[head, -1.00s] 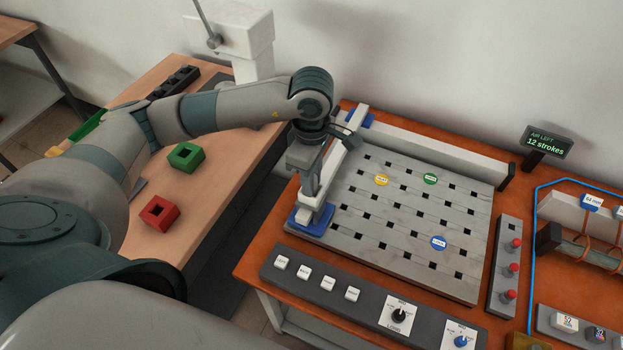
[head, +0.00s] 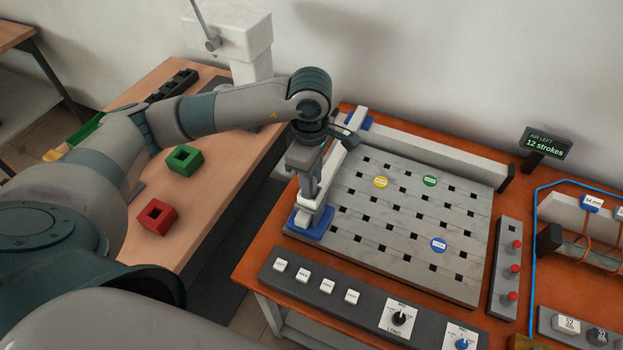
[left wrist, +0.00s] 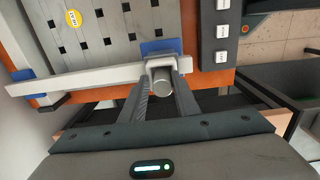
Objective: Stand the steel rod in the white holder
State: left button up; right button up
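My left gripper (head: 311,200) points down at the front end of a white crossbar (head: 336,163), above the blue foot (head: 301,222) there. In the left wrist view a short silver cylinder (left wrist: 162,87) stands upright between the two fingers, next to the white bracket (left wrist: 184,65) and blue foot. The fingers lie close on both sides of it; I cannot tell whether they grip. I cannot tell whether this cylinder is the steel rod or part of the crossbar. A grey bar (head: 575,247) lies through copper coils at the right. No white holder can be made out for certain. My right gripper is not in view.
The slotted grey plate (head: 400,222) carries yellow, green and blue discs. A button panel (head: 318,288) runs along the front, and red knobs (head: 515,270) stand at its right. Red (head: 153,219) and green (head: 183,160) blocks sit on the left bench. A sign (head: 546,143) reads 12 strokes.

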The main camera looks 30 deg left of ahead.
pick_arm(q)
jog(key=shift+s+d+f, duration=0.1)
jog(key=shift+s+f, duration=0.4)
jog(key=shift+w+r+p, duration=0.1)
jog(key=shift+r+p, duration=0.5)
jog(key=shift+p, duration=0.4)
jog(key=shift+r, duration=0.15)
notch_tip(320, 180, up, 12)
jog(key=b, duration=0.5)
jog(key=shift+w, duration=0.2)
